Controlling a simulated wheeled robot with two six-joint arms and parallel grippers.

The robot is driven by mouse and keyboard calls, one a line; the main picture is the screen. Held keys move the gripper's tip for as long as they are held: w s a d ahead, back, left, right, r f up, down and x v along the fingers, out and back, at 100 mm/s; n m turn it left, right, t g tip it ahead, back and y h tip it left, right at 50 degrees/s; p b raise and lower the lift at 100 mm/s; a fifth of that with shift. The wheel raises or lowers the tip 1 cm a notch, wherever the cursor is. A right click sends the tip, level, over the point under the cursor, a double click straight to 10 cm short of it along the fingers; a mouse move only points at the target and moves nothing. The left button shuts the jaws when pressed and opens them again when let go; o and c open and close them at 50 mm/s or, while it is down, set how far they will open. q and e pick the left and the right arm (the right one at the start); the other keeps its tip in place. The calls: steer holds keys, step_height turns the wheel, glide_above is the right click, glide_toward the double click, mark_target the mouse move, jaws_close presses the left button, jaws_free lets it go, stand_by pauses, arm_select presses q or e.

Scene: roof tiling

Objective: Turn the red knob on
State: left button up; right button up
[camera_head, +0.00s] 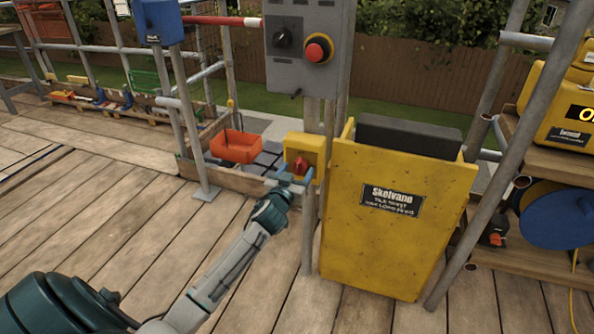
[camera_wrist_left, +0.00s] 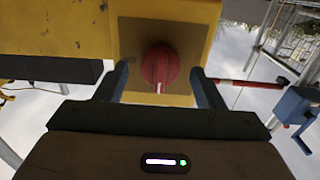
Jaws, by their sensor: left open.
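The red knob (camera_head: 299,166) is on the front of a small yellow box (camera_head: 304,146) fixed to a scaffold pole. In the left wrist view the round red knob (camera_wrist_left: 160,68), with a white mark at its lower edge, sits on a brown plate (camera_wrist_left: 130,35) on the yellow housing. My left gripper (camera_head: 291,180) is right in front of the box. Its two fingers (camera_wrist_left: 160,82) are open, one on each side of the knob, with gaps between them and it. Whether the fingers reach past the knob's face is hard to tell. My right gripper does not show.
A grey panel (camera_head: 285,75) with a black dial and a red button (camera_head: 317,50) hangs above. A yellow Skelvano hoist (camera_head: 392,240) stands just right of the box. An orange tray (camera_head: 234,147) lies behind left. The deck at left is largely clear.

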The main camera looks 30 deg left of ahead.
arm_select(q)
steer(key=shift+w+a, duration=0.1)
steer(key=shift+w, duration=0.35)
steer(key=shift+c, duration=0.2)
steer(key=c, duration=0.9)
